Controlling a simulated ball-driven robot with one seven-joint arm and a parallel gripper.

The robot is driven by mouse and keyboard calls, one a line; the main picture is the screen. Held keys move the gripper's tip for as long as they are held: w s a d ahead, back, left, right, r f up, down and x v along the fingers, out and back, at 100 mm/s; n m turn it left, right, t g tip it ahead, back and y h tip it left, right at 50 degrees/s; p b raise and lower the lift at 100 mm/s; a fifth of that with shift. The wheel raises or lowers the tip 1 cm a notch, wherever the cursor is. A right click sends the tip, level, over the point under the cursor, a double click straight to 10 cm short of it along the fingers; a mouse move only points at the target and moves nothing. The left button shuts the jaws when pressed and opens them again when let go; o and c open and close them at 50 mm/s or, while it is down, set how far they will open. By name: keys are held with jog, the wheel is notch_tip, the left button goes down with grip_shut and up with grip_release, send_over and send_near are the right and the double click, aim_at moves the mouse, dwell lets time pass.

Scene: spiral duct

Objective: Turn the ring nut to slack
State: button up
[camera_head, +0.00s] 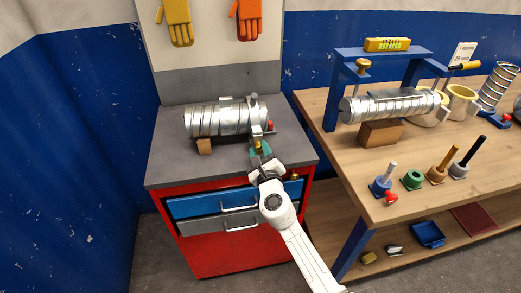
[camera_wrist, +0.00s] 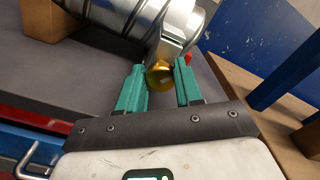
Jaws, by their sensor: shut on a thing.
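A silver spiral duct (camera_head: 213,119) lies on the grey top of the red cabinet, propped on a wooden block (camera_head: 205,146). A metal clamp band (camera_head: 256,118) goes around its right end. The brass ring nut (camera_wrist: 160,75) sits below the band's lug, at the front of the duct. My gripper (camera_head: 260,150) reaches it from the front. Its two green fingers (camera_wrist: 161,86) stand on either side of the brass nut and are shut on it. The fingers partly hide the nut in the head view.
A red knob (camera_head: 270,126) is just right of the band. A wooden bench (camera_head: 345,165) stands close on the right, with a second duct (camera_head: 390,105) under a blue frame (camera_head: 383,57) and several upright tools. The cabinet top (camera_head: 170,165) is clear at its front left.

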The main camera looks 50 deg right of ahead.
jog(key=shift+a+f+n+p, duration=0.1)
jog(key=shift+n+p, duration=0.05)
jog(key=shift+n, duration=0.5)
jog(key=shift+f+n+p, duration=0.1)
jog(key=shift+n+p, duration=0.05)
jog(key=shift+n, duration=0.8)
jog(key=o, duration=1)
jog(key=shift+r, duration=0.1)
jog(key=shift+o, duration=0.2)
jog(key=p+v, duration=0.1)
jog(key=v, duration=0.9)
jog(key=shift+s+a, duration=0.25)
jog(key=shift+s, duration=0.05)
